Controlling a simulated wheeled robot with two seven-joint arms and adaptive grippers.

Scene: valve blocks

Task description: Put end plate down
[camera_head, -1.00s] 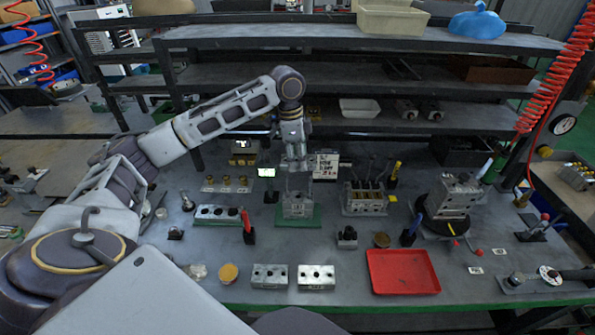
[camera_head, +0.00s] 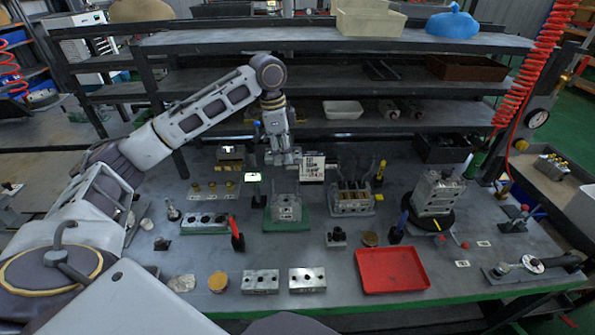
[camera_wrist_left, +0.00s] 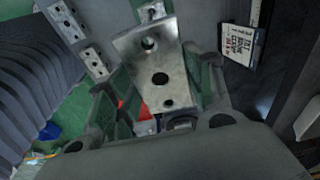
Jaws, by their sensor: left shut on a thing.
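My left gripper (camera_head: 283,160) points down just above a metal block (camera_head: 287,208) on a green mat (camera_head: 265,222) in the middle of the bench. In the left wrist view, the gripper (camera_wrist_left: 158,85) is shut on the end plate (camera_wrist_left: 150,62), a bright metal piece with several round holes. The plate sits between the two finger frames. In the head view the plate is small and hard to tell from the block beneath, so I cannot tell whether they touch. My right gripper is not in view.
A small sign (camera_head: 313,169) stands close to the right of the gripper, and a small lit screen (camera_head: 253,179) to the left. A valve block with levers (camera_head: 351,200) is further right. A red tray (camera_head: 392,270) and two drilled metal blocks (camera_head: 308,280) lie in front. Shelves (camera_head: 330,75) rise behind.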

